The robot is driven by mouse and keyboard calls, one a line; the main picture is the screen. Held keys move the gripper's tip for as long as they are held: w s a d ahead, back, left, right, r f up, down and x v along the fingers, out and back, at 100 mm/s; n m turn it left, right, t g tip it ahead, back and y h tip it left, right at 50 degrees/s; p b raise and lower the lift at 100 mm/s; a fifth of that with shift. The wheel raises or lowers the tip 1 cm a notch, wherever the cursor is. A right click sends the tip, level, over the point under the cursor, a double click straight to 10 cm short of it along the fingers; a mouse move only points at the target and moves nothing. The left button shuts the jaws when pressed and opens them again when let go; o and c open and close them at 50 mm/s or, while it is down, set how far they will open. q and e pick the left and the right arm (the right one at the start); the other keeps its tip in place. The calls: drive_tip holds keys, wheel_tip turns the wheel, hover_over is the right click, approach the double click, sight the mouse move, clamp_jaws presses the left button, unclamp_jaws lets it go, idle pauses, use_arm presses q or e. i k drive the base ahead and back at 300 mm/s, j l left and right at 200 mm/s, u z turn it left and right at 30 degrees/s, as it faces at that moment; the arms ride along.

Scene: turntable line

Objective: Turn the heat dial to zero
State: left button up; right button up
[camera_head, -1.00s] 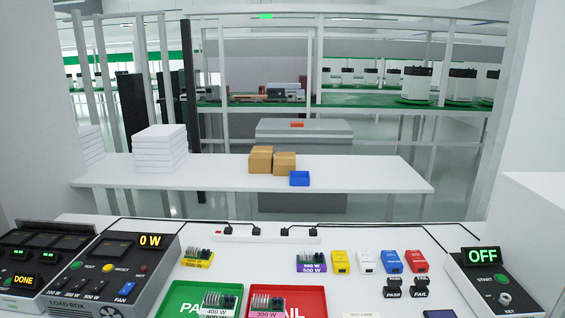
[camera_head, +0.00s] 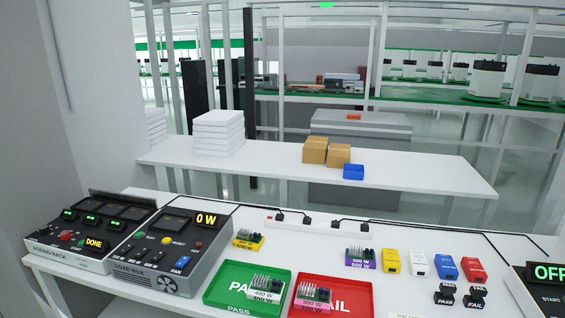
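No dial clearly marked as heat shows in the head view. The dark aging rack unit (camera_head: 65,252) stands at the left of the white bench, with green lit readouts, a red control (camera_head: 66,235) and a yellow DONE display (camera_head: 94,243). Beside it is the load box (camera_head: 150,281) with a 0 W display (camera_head: 206,219), several small buttons and switches and a blue FAN switch (camera_head: 182,261). A control box with an OFF display (camera_head: 549,273) is cut off at the right edge. Neither gripper is in view.
A green PASS tray (camera_head: 220,299) and a red FAIL tray (camera_head: 355,288) each hold a module. A yellow-based module (camera_head: 248,243) and a purple-based module (camera_head: 361,264) stand behind. Coloured blocks, black stamps and a power strip (camera_head: 320,227) are at the right and back.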

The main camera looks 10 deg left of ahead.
sight(65, 235)
drive_tip(key=u, duration=1.5)
